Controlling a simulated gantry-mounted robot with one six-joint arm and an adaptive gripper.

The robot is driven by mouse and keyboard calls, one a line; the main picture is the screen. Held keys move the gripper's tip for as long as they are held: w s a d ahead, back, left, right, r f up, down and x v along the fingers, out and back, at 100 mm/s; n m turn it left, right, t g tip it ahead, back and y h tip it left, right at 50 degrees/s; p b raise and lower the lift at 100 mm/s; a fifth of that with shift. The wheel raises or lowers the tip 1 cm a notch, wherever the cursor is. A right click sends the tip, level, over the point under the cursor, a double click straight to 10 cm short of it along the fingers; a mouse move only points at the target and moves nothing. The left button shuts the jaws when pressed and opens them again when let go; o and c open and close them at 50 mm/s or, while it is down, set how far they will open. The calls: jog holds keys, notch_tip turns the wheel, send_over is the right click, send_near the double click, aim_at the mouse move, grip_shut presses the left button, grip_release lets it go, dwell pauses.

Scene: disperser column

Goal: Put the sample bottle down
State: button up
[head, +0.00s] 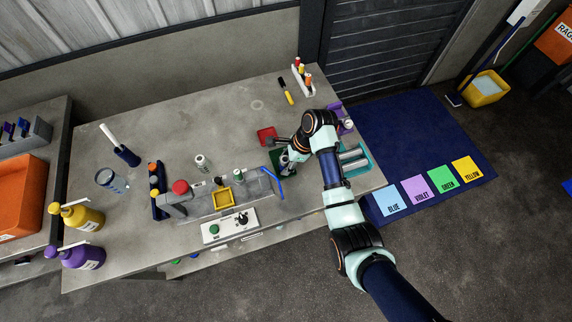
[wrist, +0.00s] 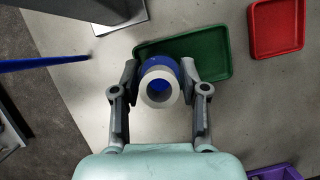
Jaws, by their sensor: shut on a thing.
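The sample bottle (wrist: 159,88) shows in the wrist view end-on, with a white ring around a blue centre and a blue body behind it. My gripper (wrist: 159,72) is shut on it, one finger on each side. A green tray (wrist: 211,52) lies just beyond the bottle and is partly covered by it. Whether the bottle touches the tray or the table, I cannot tell. In the head view my gripper (head: 286,160) is over the green tray (head: 273,155), left of my arm, and the bottle is mostly hidden.
A red tray (wrist: 277,27) lies right of the green one; a violet tray (wrist: 274,173) is at the lower right. A teal tray (head: 366,160) lies right of my arm. The grey machine with a blue handle (head: 274,181) stands close on the left. Bare table lies behind the trays.

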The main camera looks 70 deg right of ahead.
jog(key=shift+f, duration=0.45)
jog(key=shift+r, duration=0.1)
jog(key=o, duration=1.2)
jog(key=shift+c, duration=0.2)
jog(key=p+v, duration=0.4)
jog(key=v, duration=0.8)
jog(key=shift+w, duration=0.15)
